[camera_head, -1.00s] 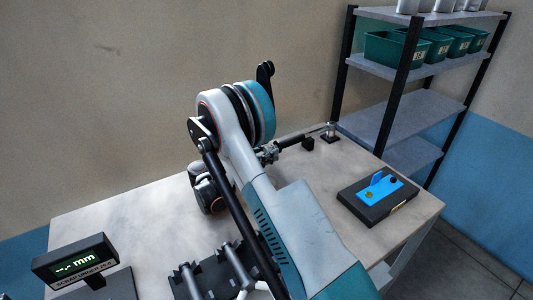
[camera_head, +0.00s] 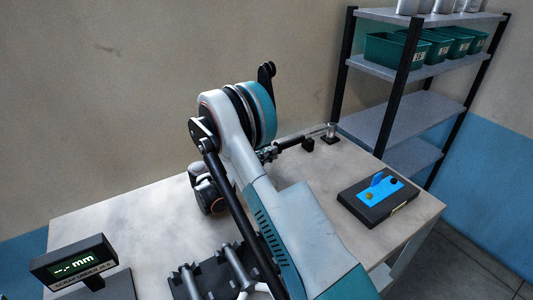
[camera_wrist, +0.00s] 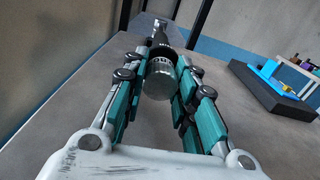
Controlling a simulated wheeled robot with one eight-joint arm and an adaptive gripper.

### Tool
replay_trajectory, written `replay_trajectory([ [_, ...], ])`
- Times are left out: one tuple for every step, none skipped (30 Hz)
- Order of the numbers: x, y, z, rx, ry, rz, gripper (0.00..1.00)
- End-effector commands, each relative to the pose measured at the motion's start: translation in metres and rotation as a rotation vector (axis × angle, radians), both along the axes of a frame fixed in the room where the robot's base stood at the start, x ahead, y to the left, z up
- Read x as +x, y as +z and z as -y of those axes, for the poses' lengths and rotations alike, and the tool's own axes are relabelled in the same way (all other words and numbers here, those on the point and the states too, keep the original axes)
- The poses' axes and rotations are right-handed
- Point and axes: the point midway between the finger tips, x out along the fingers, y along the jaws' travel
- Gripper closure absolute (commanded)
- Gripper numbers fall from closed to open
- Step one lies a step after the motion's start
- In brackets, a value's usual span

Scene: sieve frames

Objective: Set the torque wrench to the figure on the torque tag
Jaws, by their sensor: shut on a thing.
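The torque wrench lies near the back edge of the bench, its dark shaft (camera_head: 291,143) running right in the head view. In the wrist view, its ribbed metal grip end (camera_wrist: 159,80) sits between the teal-padded fingers of my gripper (camera_wrist: 163,63), which is shut on it. In the head view my gripper (camera_head: 266,154) is small and partly hidden by my arm. The scale on the grip is too small to read. I cannot make out a torque tag or its figure.
A dark block with a blue plate (camera_head: 388,188) stands at the bench's right; it also shows in the wrist view (camera_wrist: 272,88). A display reading "--.- mm" (camera_head: 76,258) is at front left, beside a dark rack (camera_head: 212,278). Shelving (camera_head: 401,117) with green bins stands behind right.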

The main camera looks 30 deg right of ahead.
Motion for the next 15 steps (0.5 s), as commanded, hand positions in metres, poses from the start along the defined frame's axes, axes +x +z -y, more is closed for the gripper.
replay_trajectory([
  [0.0002, -0.0007, 0.0002, -0.001, 0.000, -0.028, 0.98],
  [0.0003, -0.0008, 0.0002, -0.003, 0.000, -0.048, 0.98],
  [0.0003, -0.0009, 0.0002, -0.003, 0.000, -0.077, 0.98],
  [0.0003, -0.0010, 0.0002, -0.004, -0.001, -0.101, 0.98],
  [0.0004, -0.0010, 0.0002, -0.005, -0.001, -0.125, 0.98],
  [0.0003, -0.0011, 0.0002, -0.006, -0.001, -0.159, 0.98],
  [0.0004, -0.0011, 0.0002, -0.007, -0.001, -0.185, 0.98],
  [0.0004, -0.0012, 0.0002, -0.008, -0.002, -0.211, 0.98],
  [0.0005, -0.0011, 0.0002, -0.009, -0.002, -0.247, 0.98],
  [0.0005, -0.0011, 0.0002, -0.010, -0.002, -0.274, 0.98],
  [0.0007, -0.0010, 0.0002, -0.011, -0.002, -0.300, 0.98],
  [0.0007, -0.0009, 0.0002, -0.012, -0.003, -0.335, 0.98],
  [0.0007, -0.0009, 0.0002, -0.013, -0.003, -0.361, 0.98],
  [0.0007, -0.0008, 0.0002, -0.013, -0.003, -0.386, 0.98],
  [0.0007, -0.0007, 0.0002, -0.015, -0.004, -0.419, 0.98],
])
